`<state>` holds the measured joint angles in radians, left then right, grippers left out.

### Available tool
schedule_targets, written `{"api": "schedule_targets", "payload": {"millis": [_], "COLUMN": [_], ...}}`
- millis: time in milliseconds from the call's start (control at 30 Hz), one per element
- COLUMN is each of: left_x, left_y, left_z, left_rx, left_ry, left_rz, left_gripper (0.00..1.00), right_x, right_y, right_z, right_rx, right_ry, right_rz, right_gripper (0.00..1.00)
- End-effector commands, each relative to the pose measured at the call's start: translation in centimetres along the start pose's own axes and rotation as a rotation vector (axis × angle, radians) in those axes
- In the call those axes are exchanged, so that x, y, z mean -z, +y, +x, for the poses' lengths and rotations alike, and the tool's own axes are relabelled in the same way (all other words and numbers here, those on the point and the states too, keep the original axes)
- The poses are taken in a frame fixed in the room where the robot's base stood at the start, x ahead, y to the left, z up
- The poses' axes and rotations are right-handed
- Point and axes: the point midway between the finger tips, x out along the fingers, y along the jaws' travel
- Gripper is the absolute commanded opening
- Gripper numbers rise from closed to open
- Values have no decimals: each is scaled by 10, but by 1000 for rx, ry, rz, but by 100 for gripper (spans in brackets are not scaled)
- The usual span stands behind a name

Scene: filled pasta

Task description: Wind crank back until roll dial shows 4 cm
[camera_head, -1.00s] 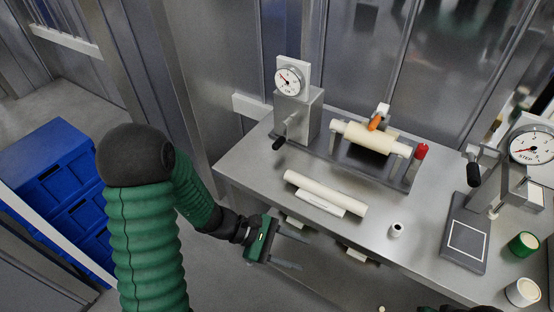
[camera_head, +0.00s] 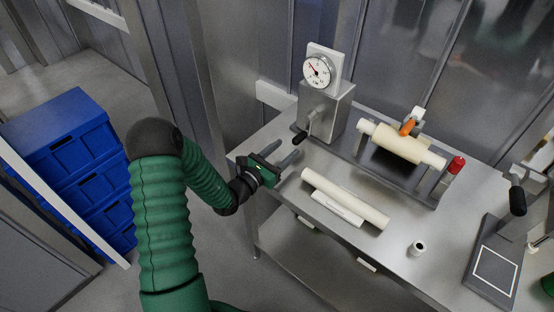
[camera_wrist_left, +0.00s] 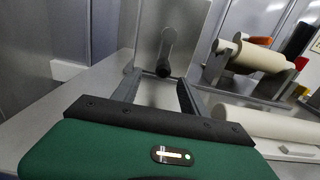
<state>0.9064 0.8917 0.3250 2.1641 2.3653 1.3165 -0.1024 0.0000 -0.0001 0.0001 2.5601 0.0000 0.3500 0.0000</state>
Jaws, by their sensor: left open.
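The roll dial (camera_head: 318,71) is a white round gauge with a red needle, on top of a grey box (camera_head: 325,112) at the back left of the steel table. Its needle points to the upper left; the figures are too small to read. The crank (camera_head: 303,133) has a black handle and hangs down at the box's front left. My left gripper (camera_head: 291,152) is open and empty, just in front of the crank and apart from it. In the left wrist view the crank's dark knob (camera_wrist_left: 163,70) shows ahead, between the fingers. My right gripper is not in view.
A cream roll (camera_head: 398,143) with an orange piece and a red knob (camera_head: 457,164) sits right of the dial box. A small white cup (camera_head: 417,248) stands near the front edge. Blue crates (camera_head: 75,160) are at left.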

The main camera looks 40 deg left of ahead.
Motion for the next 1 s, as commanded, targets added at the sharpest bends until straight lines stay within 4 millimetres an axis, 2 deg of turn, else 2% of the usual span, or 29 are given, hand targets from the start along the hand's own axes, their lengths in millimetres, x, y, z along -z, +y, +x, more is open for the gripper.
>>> {"api": "schedule_targets", "payload": {"millis": [200, 400, 600, 833, 1000], "left_x": [0, 1, 0, 0, 0], "left_y": [-2, -1, -1, -1, -1], "left_z": [32, 56, 67, 67, 67], "left_rx": [2, 1, 2, 1, 1], "left_ry": [-1, -1, 0, 1, 1], "left_rz": [1, 0, -2, -1, 0], "left_gripper": [51, 51, 51, 51, 30], "right_x": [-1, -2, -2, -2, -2], "right_y": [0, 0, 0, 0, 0], "right_z": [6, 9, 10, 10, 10], "right_rx": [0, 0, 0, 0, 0], "right_ry": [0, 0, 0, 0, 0], "right_rz": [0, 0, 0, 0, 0], "right_gripper": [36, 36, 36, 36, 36]}}
